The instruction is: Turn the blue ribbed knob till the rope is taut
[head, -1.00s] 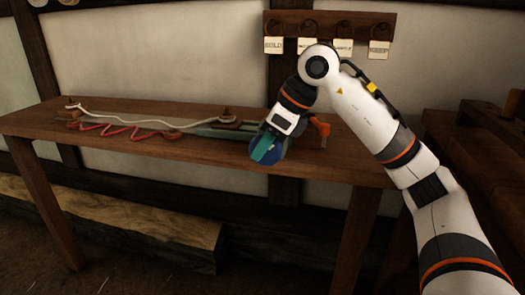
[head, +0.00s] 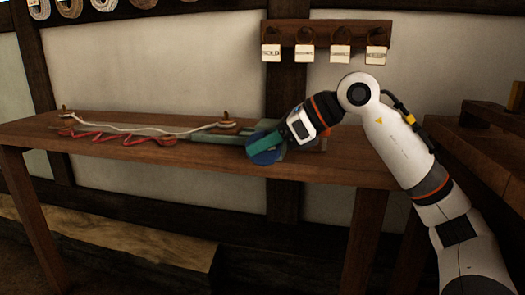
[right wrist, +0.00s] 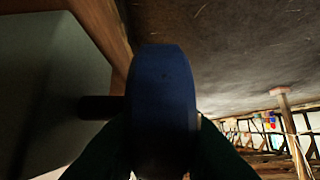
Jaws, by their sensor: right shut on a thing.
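The blue knob (head: 266,157) is at the table's front edge, on the near end of a grey-green bench device (head: 213,136). My right gripper (head: 262,145), with teal fingers, is shut on the knob. In the right wrist view the knob (right wrist: 163,95) stands between the dark fingers, on a dark shaft at its left; its ribs are hard to make out. The whitish rope (head: 140,130) runs from a post at the table's left end to a wooden piece near the device. It still bows and sags slightly. My left gripper is out of view.
A red zigzag cord (head: 105,137) lies in front of the rope on the wooden table (head: 215,165). A rack with several hanging tags (head: 305,52) is on the wall behind. A heavy timber (head: 110,235) lies beneath the table.

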